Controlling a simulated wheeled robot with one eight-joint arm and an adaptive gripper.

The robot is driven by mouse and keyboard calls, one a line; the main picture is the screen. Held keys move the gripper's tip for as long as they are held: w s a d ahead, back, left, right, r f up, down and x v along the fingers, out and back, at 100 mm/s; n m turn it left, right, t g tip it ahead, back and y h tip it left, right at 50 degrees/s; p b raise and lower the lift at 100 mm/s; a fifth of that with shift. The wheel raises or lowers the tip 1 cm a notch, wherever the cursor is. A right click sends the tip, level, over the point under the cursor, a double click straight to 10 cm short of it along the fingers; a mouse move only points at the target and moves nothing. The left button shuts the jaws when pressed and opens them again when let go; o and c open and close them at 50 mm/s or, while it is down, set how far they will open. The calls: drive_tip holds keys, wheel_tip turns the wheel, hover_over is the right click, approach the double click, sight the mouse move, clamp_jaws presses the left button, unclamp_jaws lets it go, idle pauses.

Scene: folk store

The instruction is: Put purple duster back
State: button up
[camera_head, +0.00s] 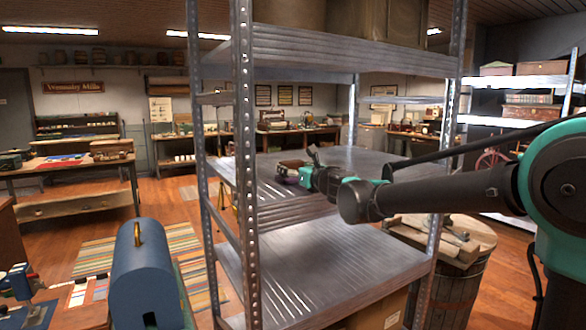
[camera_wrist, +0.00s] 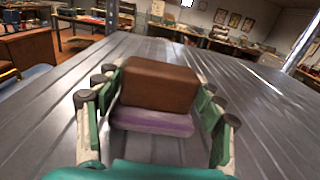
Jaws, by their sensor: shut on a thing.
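The purple duster (camera_wrist: 155,100) has a brown block on top and a purple layer below. In the wrist view it sits between the two fingers of my gripper (camera_wrist: 155,110), which is shut on it. It is over the grey metal shelf (camera_wrist: 270,125); I cannot tell whether it touches the surface. In the head view my gripper (camera_head: 295,175) reaches in over the middle shelf (camera_head: 350,160) of the metal rack, and the duster (camera_head: 291,168) shows small at its tip, partly hidden.
Perforated metal posts (camera_head: 243,150) stand at the rack's corners, with an upper shelf (camera_head: 340,55) above my arm and a lower shelf (camera_head: 320,265) below. A wooden barrel (camera_head: 455,280) stands at right, and a blue domed box (camera_head: 142,275) at left. The middle shelf around the duster is bare.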

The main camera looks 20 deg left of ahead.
drive_tip(key=o, duration=1.5)
drive_tip(key=shift+f, duration=0.1)
drive_tip(key=shift+o, duration=0.2)
drive_tip(key=shift+d, duration=0.1)
drive_tip(key=v, duration=1.2)
